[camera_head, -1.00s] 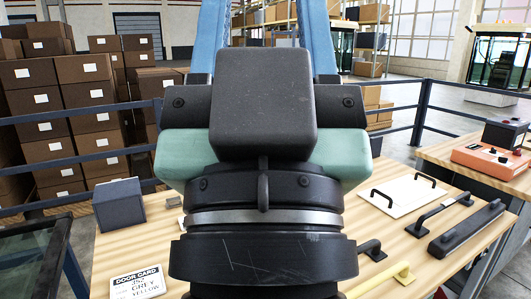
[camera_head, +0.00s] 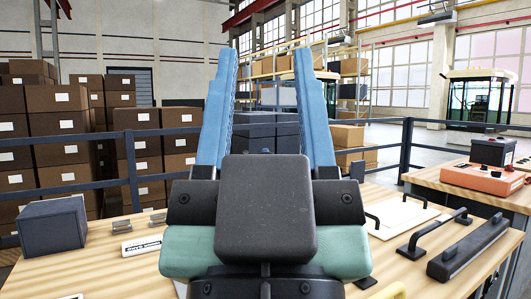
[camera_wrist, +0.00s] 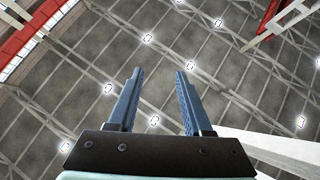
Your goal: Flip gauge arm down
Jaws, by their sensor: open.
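My gripper (camera_head: 266,62) is open and empty, with its two blue fingers spread and pointing up in the middle of the head view. In the wrist view my gripper (camera_wrist: 160,72) shows nothing between its fingers but the ceiling far behind. I cannot make out a gauge arm in either view. My gripper and wrist hide the middle of the wooden table (camera_head: 105,262).
On the table are a dark box (camera_head: 52,223) at left, a white panel with black handles (camera_head: 400,215), a black handle (camera_head: 432,230) and a dark bar (camera_head: 470,247) at right. An orange device (camera_head: 483,178) sits on another bench. Railings and stacked cartons (camera_head: 60,130) stand behind.

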